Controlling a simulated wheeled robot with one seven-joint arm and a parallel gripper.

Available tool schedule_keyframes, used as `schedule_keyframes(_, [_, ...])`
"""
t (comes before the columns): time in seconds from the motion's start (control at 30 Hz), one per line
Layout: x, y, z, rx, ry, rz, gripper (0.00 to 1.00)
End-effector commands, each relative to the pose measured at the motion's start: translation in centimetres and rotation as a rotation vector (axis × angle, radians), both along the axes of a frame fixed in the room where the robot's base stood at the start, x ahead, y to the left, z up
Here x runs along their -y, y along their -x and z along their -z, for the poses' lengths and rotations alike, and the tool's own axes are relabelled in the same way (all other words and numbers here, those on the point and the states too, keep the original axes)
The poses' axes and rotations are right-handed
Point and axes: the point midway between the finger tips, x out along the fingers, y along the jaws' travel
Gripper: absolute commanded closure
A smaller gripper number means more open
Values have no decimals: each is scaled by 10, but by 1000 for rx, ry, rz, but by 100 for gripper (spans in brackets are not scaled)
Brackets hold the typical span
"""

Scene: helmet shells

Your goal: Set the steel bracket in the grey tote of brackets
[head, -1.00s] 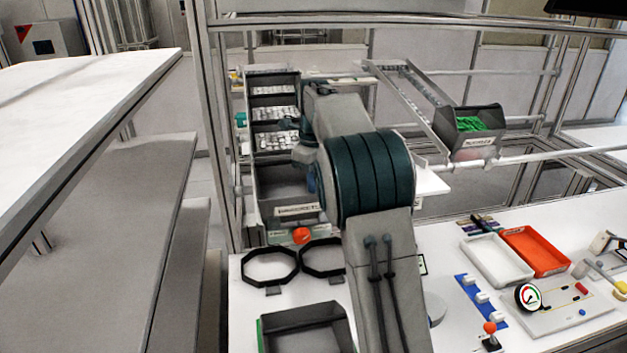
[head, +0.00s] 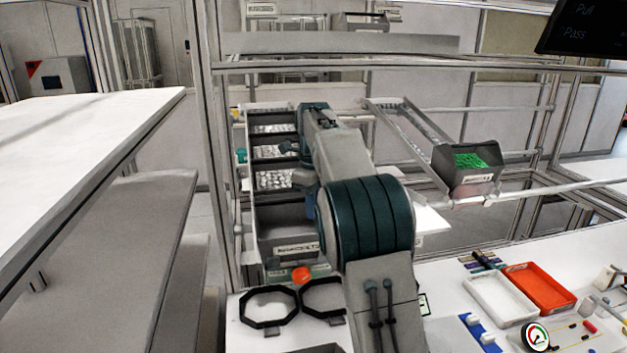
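The grey tote of brackets (head: 288,233) is in the head view, left of my arm, with a small label on its front wall. Its front part looks empty and dark. Compartments or totes behind it hold several bright metal parts (head: 275,180). My gripper (head: 289,148) is at the far end of my arm, over the row of totes, small and partly hidden by the arm links. I cannot tell whether it is open or shut. No separate steel bracket can be made out, in the gripper or elsewhere.
A dark bin of green parts (head: 470,170) sits on a sloped rail to the right. Two black octagonal rings (head: 268,307) lie on the white bench, with an orange knob (head: 301,274) behind. A white tray (head: 499,299) and a red tray (head: 540,285) stand at right. Frame posts flank the totes.

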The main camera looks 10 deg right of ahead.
Motion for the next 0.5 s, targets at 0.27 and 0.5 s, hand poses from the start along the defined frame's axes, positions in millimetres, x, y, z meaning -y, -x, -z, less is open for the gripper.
schedule_keyframes(0.27, [0,-1,-56,4,1,0,88])
schedule_keyframes(0.5, [0,-1,-80,1,0,0,88])
